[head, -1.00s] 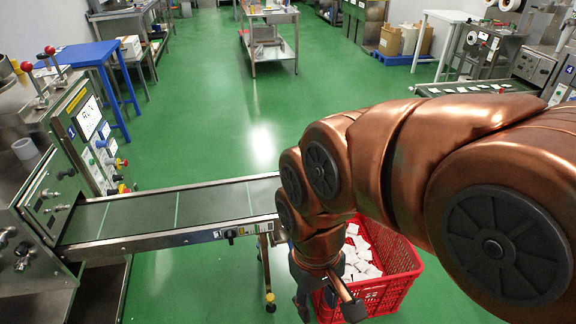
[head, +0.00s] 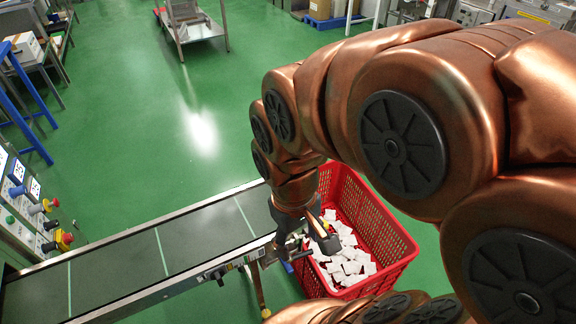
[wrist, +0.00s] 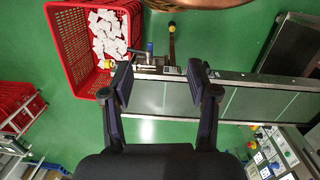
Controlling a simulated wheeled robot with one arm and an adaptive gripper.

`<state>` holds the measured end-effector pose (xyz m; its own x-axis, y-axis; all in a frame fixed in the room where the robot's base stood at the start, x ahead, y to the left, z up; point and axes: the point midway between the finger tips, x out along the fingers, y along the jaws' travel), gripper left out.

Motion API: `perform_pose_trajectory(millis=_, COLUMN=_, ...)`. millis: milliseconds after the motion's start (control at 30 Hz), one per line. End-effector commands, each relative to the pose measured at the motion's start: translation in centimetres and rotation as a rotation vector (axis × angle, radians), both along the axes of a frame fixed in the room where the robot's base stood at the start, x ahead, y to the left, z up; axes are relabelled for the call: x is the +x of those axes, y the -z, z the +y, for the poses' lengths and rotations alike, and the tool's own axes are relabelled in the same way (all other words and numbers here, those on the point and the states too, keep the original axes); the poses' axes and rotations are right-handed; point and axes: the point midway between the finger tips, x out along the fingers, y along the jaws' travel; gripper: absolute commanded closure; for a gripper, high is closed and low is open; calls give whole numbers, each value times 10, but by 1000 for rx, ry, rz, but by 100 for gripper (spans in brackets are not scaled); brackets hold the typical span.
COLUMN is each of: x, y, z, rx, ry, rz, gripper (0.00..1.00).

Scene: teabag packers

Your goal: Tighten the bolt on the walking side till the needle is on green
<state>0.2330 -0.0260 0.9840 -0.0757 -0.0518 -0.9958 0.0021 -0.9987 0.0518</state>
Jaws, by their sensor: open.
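My gripper (head: 305,248) hangs above the right end of the conveyor (head: 115,268), beside the red crate. In the wrist view my gripper (wrist: 161,82) is open and empty, with the conveyor's end between and beyond its two dark fingers. At that end are metal fittings (wrist: 147,68) and a small blue upright part (wrist: 149,47); they are apart from the fingers as far as I can see. I cannot make out which fitting is the bolt. No needle or green mark is readable; my gripper covers part of this end in the head view.
The red crate (head: 408,244) with white teabag packets stands right against the conveyor's end. A control panel (head: 22,205) with knobs is at the left. Green floor is open beyond the conveyor, with a steel cart (head: 200,32) farther back.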

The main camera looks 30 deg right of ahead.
Motion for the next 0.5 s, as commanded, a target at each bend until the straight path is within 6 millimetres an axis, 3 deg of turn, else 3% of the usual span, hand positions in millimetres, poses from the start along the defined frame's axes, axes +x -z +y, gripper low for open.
perform_pose_trajectory(millis=200, x=95, y=31, z=-82, rx=-166, ry=-48, rz=-166, gripper=41)
perform_pose_trajectory(millis=500, x=209, y=59, z=-209, rx=-440, ry=-248, rz=-336, gripper=41)
